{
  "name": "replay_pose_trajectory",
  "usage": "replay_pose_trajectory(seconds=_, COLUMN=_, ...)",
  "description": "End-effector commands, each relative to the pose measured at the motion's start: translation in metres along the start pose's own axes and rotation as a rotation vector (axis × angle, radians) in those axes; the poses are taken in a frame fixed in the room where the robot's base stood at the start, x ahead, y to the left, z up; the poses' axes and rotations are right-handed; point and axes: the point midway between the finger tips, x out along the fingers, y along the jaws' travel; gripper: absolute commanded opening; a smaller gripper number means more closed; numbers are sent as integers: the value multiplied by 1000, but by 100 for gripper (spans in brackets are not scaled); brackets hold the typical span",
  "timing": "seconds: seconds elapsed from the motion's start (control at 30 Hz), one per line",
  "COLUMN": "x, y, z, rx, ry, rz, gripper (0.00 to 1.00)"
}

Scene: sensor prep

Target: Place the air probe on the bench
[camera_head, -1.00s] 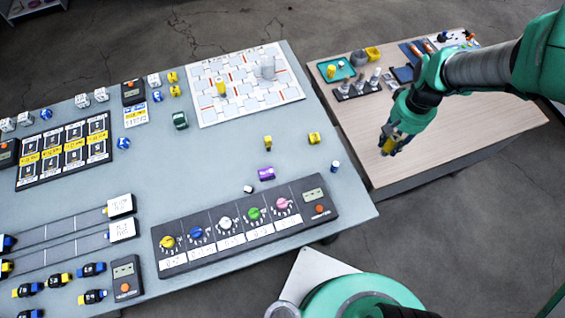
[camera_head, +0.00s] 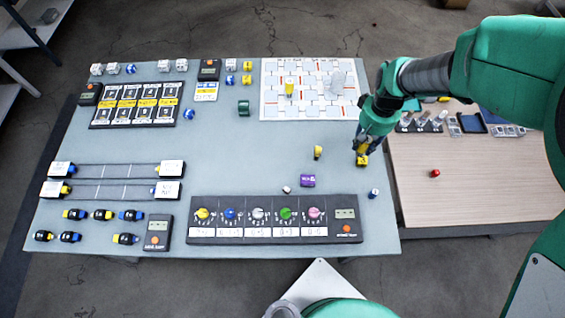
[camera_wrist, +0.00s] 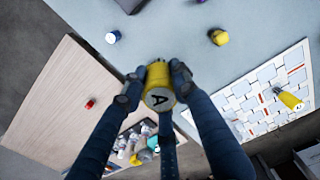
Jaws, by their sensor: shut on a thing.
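My gripper (camera_head: 361,149) is shut on a yellow cylinder marked "A" (camera_wrist: 159,88), the air probe by its letter. In the wrist view the probe sits between both fingertips. In the head view my gripper is over the right part of the grey-blue bench (camera_head: 250,150), near its right edge. I cannot tell how high the probe is above the surface.
A small yellow piece (camera_head: 318,152), a purple block (camera_head: 307,180) and a blue-white piece (camera_head: 374,193) stand nearby. The gridded board (camera_head: 275,103) lies behind. A wooden table (camera_head: 470,190) at right holds a red piece (camera_head: 435,173). Bare bench lies left of the yellow piece.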

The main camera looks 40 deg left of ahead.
Motion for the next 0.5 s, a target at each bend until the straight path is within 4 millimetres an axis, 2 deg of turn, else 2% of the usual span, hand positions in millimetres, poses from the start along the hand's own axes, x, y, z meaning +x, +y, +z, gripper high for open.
replay_pose_trajectory(seconds=0.03, x=-2, y=-16, z=-7, rx=-37, ry=0, rz=0, gripper=1)
replay_pose_trajectory(seconds=0.2, x=-1, y=-64, z=-27, rx=-155, ry=-1, rz=0, gripper=1)
replay_pose_trajectory(seconds=0.5, x=2, y=-155, z=-50, rx=-363, ry=-3, rz=0, gripper=1)
